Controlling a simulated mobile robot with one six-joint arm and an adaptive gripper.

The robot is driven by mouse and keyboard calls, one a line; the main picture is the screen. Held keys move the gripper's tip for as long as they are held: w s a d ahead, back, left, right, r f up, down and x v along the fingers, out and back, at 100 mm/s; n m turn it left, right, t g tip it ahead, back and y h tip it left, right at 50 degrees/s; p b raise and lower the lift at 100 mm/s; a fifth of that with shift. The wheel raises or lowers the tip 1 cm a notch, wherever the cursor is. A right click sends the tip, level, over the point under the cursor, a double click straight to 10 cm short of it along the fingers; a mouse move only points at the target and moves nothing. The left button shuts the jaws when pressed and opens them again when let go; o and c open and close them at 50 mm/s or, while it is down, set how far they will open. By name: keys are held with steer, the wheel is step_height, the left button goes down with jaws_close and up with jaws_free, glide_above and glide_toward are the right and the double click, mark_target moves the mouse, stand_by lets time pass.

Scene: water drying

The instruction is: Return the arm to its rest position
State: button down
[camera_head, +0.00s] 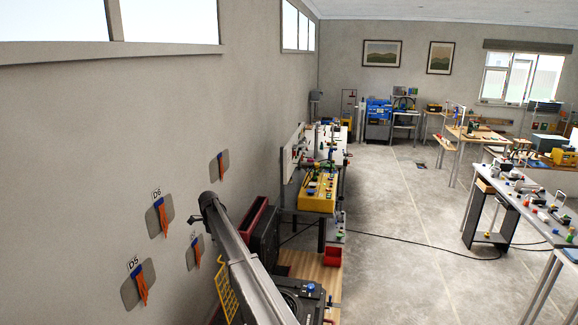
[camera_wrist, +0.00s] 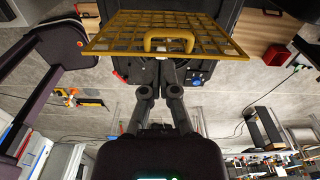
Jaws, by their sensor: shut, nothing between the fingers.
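My gripper (camera_wrist: 158,72) shows in the camera_wrist view, its two dark fingers reaching up from the dark body at the bottom centre. It is shut and holds nothing. A yellow mesh panel with a handle (camera_wrist: 168,40) lies beyond the fingertips; I cannot tell whether they touch it. In the camera_head view my grey arm (camera_head: 242,258) runs from the lower centre up toward the left wall. The gripper cannot be made out there.
The left wall (camera_head: 260,110) carries several grey plates with orange-and-blue pieces, such as the one marked D6 (camera_head: 160,215), close to my arm. A yellow case (camera_head: 318,192) and a red bin (camera_head: 333,256) stand beyond. The grey floor (camera_head: 400,240) is mostly open to the right.

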steer(key=s+d+f+n+b, duration=0.25)
steer(key=s+d, duration=0.25)
steer(key=d, duration=0.4)
steer(key=s+d+f+n+b, duration=0.2)
steer(key=s+d+f+b, duration=0.15)
steer(key=d, duration=0.65)
steer(key=s+d+f+n+b, duration=0.4)
steer(key=s+d, duration=0.6)
steer(key=s, duration=0.1)
steer(key=s+d+f+n+b, duration=0.4)
steer(key=s+d+n, duration=0.1)
steer(key=s+d, duration=0.5)
steer(key=s+d+f+n+b, duration=0.4)
steer(key=s+d, duration=0.6)
steer(key=s, duration=0.4)
steer(key=shift+d+f+n+b, duration=0.3)
steer(key=shift+d+f+n, duration=0.1)
steer(key=shift+f+n, duration=0.2)
